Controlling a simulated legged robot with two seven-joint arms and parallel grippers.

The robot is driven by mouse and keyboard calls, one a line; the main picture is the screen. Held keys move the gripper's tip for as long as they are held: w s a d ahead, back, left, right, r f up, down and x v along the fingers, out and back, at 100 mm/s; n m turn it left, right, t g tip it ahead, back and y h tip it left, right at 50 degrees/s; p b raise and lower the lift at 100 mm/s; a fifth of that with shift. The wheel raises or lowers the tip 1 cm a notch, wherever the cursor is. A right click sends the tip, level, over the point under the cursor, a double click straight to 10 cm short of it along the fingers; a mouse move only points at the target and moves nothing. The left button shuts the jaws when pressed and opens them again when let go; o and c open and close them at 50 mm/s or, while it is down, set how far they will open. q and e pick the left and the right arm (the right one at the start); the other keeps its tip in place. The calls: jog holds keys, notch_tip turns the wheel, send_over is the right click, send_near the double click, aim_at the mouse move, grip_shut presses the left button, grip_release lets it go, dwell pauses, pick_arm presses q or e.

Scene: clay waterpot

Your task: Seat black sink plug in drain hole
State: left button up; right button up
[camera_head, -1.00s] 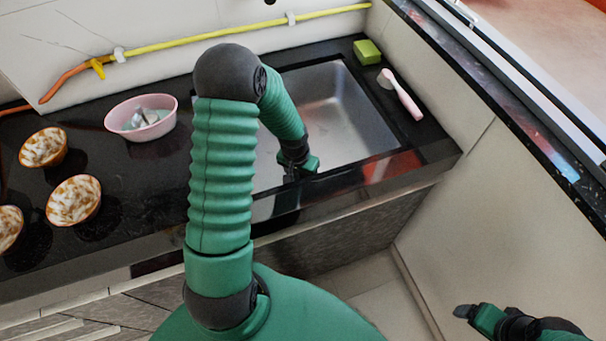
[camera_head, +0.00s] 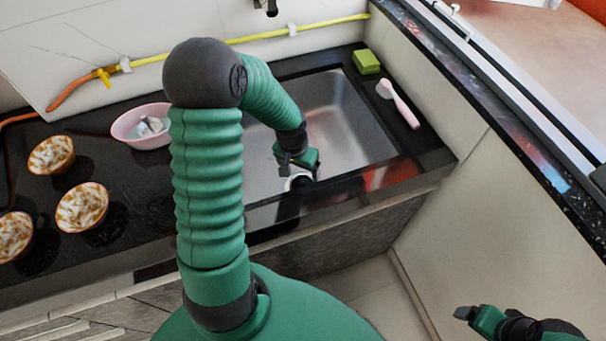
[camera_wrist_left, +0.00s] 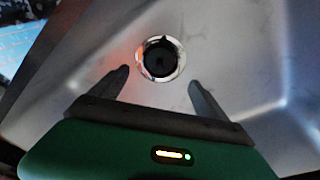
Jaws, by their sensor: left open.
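The drain (camera_wrist_left: 142,52) is a bright metal ring in the sink floor, ahead of my left fingertips in the left wrist view. A round black shape, which looks like the sink plug (camera_wrist_left: 160,62), lies inside the ring with a small dark tab at its top edge. I cannot tell whether it sits flush. My left gripper (camera_wrist_left: 158,76) is open and empty, its two fingers apart on the near side of the drain. In the head view my left gripper (camera_head: 301,170) is over the near part of the sink, by a pale ring. My right gripper (camera_head: 464,312) is at lower right, away from the sink; its jaws are unclear.
The steel sink (camera_head: 345,125) has a raised front edge close to my left gripper. A green sponge (camera_head: 366,62) and a pink brush (camera_head: 402,106) lie at its right. A pink bowl (camera_head: 135,124) and several patterned bowls (camera_head: 82,207) stand on the black counter at left.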

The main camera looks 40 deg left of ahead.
pick_arm(q)
jog(key=r, duration=0.4)
jog(key=shift+s+d+r+p, duration=0.1)
jog(key=shift+s+r+p, duration=0.05)
jog(key=shift+s+p, duration=0.2)
